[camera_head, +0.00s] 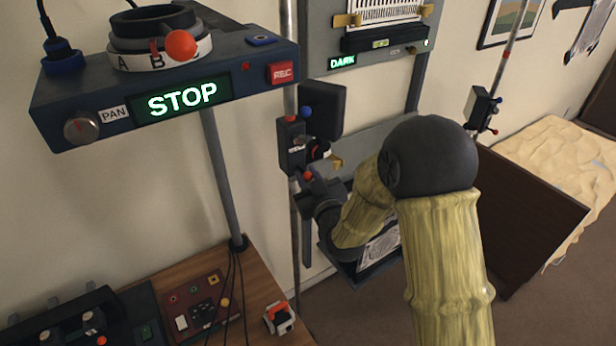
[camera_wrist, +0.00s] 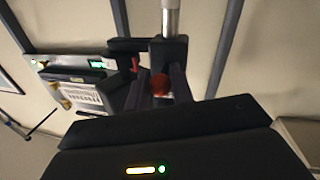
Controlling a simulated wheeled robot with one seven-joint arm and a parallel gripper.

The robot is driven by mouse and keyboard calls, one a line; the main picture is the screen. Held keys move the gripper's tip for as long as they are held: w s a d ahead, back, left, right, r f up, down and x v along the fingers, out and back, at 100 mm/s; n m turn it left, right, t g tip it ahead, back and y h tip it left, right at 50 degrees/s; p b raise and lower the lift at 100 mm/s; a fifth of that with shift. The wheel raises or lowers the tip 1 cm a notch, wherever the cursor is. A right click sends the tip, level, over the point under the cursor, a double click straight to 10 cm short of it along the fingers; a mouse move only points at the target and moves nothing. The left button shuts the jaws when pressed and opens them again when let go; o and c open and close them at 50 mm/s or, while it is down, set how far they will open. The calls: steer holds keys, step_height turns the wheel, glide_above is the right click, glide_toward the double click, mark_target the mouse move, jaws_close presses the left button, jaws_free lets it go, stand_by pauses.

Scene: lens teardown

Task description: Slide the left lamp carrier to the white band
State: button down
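The left lamp carrier (camera_head: 292,146) is a dark block on the left upright pole (camera_head: 296,245), with a red and a blue knob on top and a black lamp panel (camera_head: 324,108) beside it. A red knob (camera_head: 308,174) shows low on it, and a red knob (camera_wrist: 160,85) also shows in the wrist view. My gripper (camera_head: 311,186) is at the carrier's lower end; in the wrist view its dark fingers (camera_wrist: 160,92) lie on both sides of the red knob. Whether they press on it is unclear. I cannot make out a white band on the pole.
A right pole carries another lamp carrier (camera_head: 481,108). A panel reading DARK (camera_head: 343,62) hangs behind, between the poles. A control box reading STOP (camera_head: 182,98) juts out at upper left. A wooden desk (camera_head: 262,290) stands below left, and a brown board (camera_head: 525,215) at right.

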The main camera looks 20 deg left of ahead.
step_height(320, 180, down, 20)
steer(key=b, duration=2.4)
steer(key=c, duration=1.3)
jaws_free()
steer(key=shift+s, duration=0.15)
steer(key=b+v, duration=1.4)
steer(key=v, duration=0.3)
steer(key=shift+d+b, duration=0.15)
steer(key=shift+b, duration=0.15)
